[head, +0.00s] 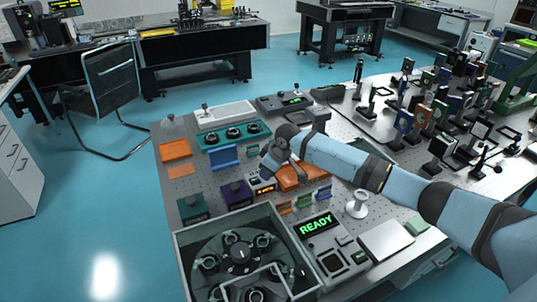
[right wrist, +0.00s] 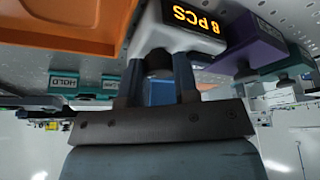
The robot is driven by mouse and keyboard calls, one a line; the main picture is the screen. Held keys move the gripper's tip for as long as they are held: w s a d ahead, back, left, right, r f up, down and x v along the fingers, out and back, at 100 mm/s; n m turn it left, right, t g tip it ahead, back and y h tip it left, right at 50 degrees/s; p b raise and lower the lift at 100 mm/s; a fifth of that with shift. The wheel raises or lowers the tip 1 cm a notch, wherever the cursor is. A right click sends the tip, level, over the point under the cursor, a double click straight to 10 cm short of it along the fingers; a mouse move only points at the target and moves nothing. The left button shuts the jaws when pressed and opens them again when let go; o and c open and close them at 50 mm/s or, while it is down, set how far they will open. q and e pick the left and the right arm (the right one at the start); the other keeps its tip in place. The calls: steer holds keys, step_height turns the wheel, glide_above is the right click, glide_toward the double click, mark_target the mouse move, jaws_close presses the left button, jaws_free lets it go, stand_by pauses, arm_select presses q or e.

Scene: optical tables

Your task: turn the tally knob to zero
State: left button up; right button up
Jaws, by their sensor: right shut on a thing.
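The tally counter (head: 262,187) is a small pale box with an orange lit display on the optical table. In the right wrist view the tally counter (right wrist: 195,28) shows large and upside down, and its display reads 8 PCS. Its dark tally knob (right wrist: 158,62) sticks out of the box. My right gripper (right wrist: 156,80) is shut on the knob, with one finger on each side. In the head view my right gripper (head: 270,170) is just behind the counter and the knob is hidden. My left gripper is not in view.
A purple box (head: 236,193) and a dark green box (head: 192,208) stand left of the counter. An orange tray (head: 315,171) lies close on its right.

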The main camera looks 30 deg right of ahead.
steer(key=m+p, duration=0.2)
steer(key=p, duration=0.1)
steer(key=m+h+p, duration=0.1)
steer(key=m+p, duration=0.1)
steer(key=p, duration=0.1)
steer(key=m+h+p, duration=0.1)
steer(key=m+p, duration=0.1)
steer(key=p, duration=0.1)
steer(key=shift+a+r+t+p, duration=0.1)
steer(key=shift+r+t+p, duration=0.2)
steer(key=shift+t, duration=0.1)
steer(key=m+h+p, duration=0.1)
steer(key=m+p, duration=0.1)
steer(key=shift+f+m+p, duration=0.2)
steer(key=shift+m+p, duration=0.1)
steer(key=shift+m, duration=0.1)
steer(key=shift+f+m+p, duration=0.15)
steer(key=shift+m+p, duration=0.2)
steer(key=shift+m, duration=0.05)
steer(key=shift+h, duration=0.3)
